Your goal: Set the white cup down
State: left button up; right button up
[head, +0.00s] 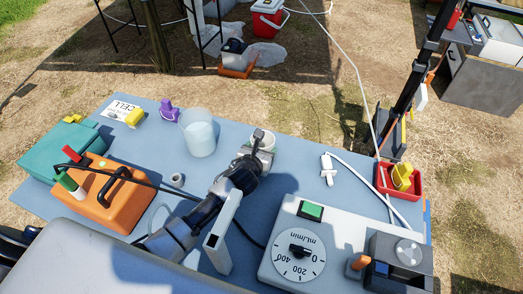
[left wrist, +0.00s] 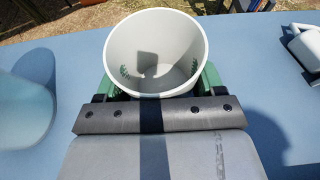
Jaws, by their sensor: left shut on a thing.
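The white cup (head: 266,139) is upright in my left gripper (head: 254,149), over the blue table near its far edge. In the left wrist view the white cup (left wrist: 155,45) looks empty, with its open mouth facing up. The green-padded fingers of my left gripper (left wrist: 158,82) press on it from both sides. The cup's base is hidden, so I cannot tell whether it touches the table. The blue table (head: 300,180) is bare just right of the cup. My right gripper is not in view.
A translucent beaker (head: 198,135) stands left of the cup, with a purple clip (head: 168,112) beyond it. An orange case (head: 105,195) is at left. A white valve with tubing (head: 328,168) lies at right. A pump controller (head: 300,253) and red tray (head: 400,192) sit nearby.

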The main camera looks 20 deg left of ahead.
pick_arm(q)
jog(key=shift+f, duration=0.1)
jog(key=o, duration=1)
jog(key=shift+c, duration=0.2)
jog(key=shift+r, duration=0.25)
jog(key=v, duration=0.7)
jog(key=shift+s+p, duration=0.25)
jog(key=shift+p, duration=0.15)
